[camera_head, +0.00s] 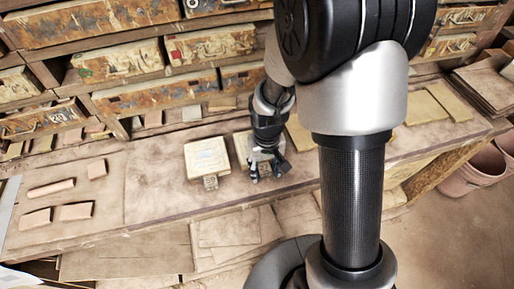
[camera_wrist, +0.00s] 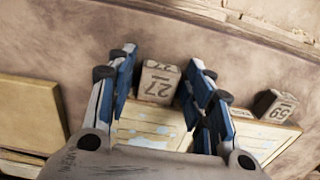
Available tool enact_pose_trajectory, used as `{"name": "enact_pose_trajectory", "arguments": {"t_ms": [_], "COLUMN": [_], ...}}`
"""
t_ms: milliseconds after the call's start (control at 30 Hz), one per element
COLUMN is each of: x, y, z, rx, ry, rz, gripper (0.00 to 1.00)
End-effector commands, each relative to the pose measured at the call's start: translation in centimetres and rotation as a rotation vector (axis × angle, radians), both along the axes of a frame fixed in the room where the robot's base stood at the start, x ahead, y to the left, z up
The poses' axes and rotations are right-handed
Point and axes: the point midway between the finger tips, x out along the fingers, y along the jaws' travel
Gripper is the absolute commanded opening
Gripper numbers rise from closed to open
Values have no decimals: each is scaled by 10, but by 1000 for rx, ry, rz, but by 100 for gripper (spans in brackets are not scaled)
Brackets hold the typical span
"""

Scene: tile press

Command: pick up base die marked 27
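The base die marked 27 (camera_wrist: 158,84) is a small greyish-brown cube with dark digits, upside down in the wrist view. It stands on the worktop at the edge of a pale, patchy block. My gripper (camera_wrist: 157,77) is open, with its blue-and-grey fingers on either side of the die and visible gaps to both. In the head view my gripper (camera_head: 266,177) points down at the worktop and hides most of this die. A second numbered die (camera_wrist: 275,105) stands to the right in the wrist view; it also shows in the head view (camera_head: 210,183), left of my gripper.
A cream block (camera_head: 207,158) lies behind the second die. Several pinkish bars (camera_head: 76,211) lie on a board at the left of the worktop. Worn drawers (camera_head: 115,62) line the back. Bare worktop (camera_head: 150,185) lies between the bars and the block.

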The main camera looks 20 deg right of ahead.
Motion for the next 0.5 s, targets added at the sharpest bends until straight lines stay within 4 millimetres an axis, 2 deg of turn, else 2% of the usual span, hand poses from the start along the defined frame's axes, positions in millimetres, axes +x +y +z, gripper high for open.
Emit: {"name": "enact_pose_trajectory", "arguments": {"t_ms": [67,500], "x": [0,0], "y": [0,0], "z": [0,0], "rx": [0,0], "ry": [0,0], "rz": [0,0], "gripper": [39,10]}}
